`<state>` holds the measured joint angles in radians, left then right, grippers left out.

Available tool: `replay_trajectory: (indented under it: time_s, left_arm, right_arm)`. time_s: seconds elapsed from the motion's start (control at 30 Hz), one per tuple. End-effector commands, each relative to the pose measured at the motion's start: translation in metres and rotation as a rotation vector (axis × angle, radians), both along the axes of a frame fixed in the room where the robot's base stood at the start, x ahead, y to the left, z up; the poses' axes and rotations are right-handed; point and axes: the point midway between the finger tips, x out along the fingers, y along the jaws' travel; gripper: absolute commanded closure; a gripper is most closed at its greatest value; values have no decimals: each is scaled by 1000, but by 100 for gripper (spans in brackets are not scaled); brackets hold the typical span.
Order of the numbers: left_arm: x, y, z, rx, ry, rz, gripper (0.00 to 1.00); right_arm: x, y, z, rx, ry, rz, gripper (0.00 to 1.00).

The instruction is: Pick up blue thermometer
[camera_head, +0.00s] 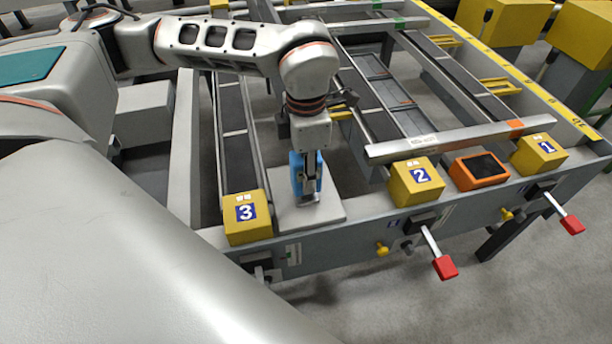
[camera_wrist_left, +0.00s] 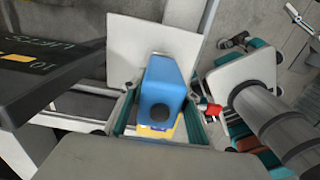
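The blue thermometer (camera_head: 297,174) is a small upright blue device at a pale square plate (camera_head: 327,211) on the front rail of the table. My left gripper (camera_head: 311,196) points down over this plate, with its fingers in front of part of the thermometer. In the left wrist view the blue body of the thermometer (camera_wrist_left: 164,84) lies between the two parted fingers of my left gripper (camera_wrist_left: 158,118). A narrow gap shows beside the left finger. Contact at the right finger is unclear. My right gripper is not in view.
Yellow block 3 (camera_head: 246,218) stands close to the left of the plate. Yellow block 2 (camera_head: 415,182), an orange device (camera_head: 479,170) and yellow block 1 (camera_head: 539,153) stand along the rail to the right. A metal bar (camera_head: 460,140) lies behind them. Red-tipped levers (camera_head: 445,267) stick out in front.

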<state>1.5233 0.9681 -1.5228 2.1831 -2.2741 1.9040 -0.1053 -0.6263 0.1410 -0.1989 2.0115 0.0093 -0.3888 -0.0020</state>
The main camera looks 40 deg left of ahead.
Motion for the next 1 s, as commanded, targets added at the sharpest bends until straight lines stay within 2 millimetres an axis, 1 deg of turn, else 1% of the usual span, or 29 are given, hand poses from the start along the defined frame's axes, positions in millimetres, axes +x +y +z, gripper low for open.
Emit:
replay_trajectory:
  time_s: [0.33,0.47,0.53,0.67,0.77,0.9,1.0]
  left_arm:
    - [0,0,2,0,-1,0,91]
    - [1,0,10,-1,-4,0,91]
    - [2,0,18,-1,-6,1,91]
    - [2,0,42,0,-8,0,91]
    - [2,0,67,-1,-9,1,91]
    - [2,0,107,0,-11,0,91]
    - [2,0,134,-1,-10,1,91]
  right_arm:
    - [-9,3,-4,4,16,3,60]
    - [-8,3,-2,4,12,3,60]
    - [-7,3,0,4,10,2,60]
    - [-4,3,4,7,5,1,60]
    - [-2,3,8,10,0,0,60]
    - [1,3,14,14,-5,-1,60]
    - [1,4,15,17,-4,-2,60]
